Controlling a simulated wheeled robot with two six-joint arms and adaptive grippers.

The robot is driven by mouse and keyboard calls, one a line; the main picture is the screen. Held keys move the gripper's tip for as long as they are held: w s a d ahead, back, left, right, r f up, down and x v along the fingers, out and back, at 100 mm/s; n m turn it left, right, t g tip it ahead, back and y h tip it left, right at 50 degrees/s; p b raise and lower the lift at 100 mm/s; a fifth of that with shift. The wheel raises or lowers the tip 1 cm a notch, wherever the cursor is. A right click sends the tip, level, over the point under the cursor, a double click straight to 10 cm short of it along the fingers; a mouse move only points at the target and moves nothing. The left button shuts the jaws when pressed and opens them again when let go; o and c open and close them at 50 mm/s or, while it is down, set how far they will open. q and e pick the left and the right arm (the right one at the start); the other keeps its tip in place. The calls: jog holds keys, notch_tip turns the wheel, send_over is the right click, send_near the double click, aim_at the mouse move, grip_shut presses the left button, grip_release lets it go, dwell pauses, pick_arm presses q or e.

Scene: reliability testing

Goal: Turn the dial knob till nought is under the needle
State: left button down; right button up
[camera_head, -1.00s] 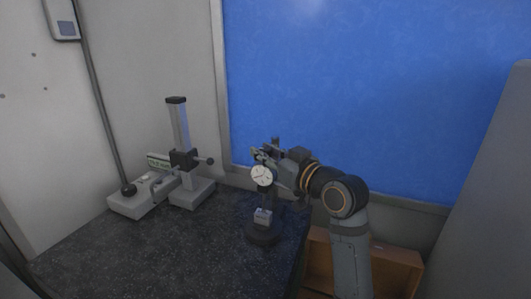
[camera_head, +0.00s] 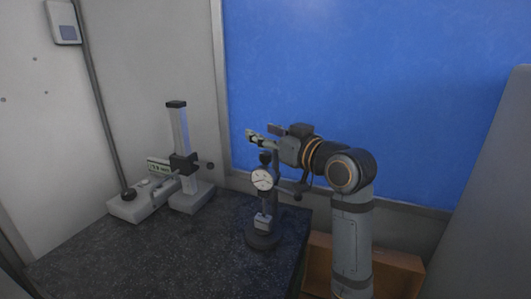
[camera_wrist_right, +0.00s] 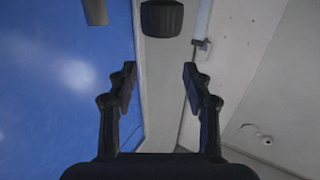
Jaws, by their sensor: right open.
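The dial gauge (camera_head: 262,180) has a round white face and hangs on a small stand with a black round base (camera_head: 262,239). The marks and needle are too small to read. A small dark knob-like part (camera_head: 265,158) sits just above the dial. My right gripper (camera_head: 254,137) is above the dial, its fingers pointing left, apart from the face. In the right wrist view its two fingers (camera_wrist_right: 159,85) are spread with nothing between them. A dark ribbed cylinder (camera_wrist_right: 161,18) shows beyond the tips; I cannot tell if it is the knob. My left gripper is not in view.
A height stand with a grey column (camera_head: 180,130) and a grey device with a small display (camera_head: 158,165) stand at the back left of the dark speckled table (camera_head: 150,250). A brown box (camera_head: 395,272) is at right, below. The table's front left is clear.

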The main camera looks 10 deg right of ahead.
aim_at(265, 152)
jog(key=shift+r, duration=2)
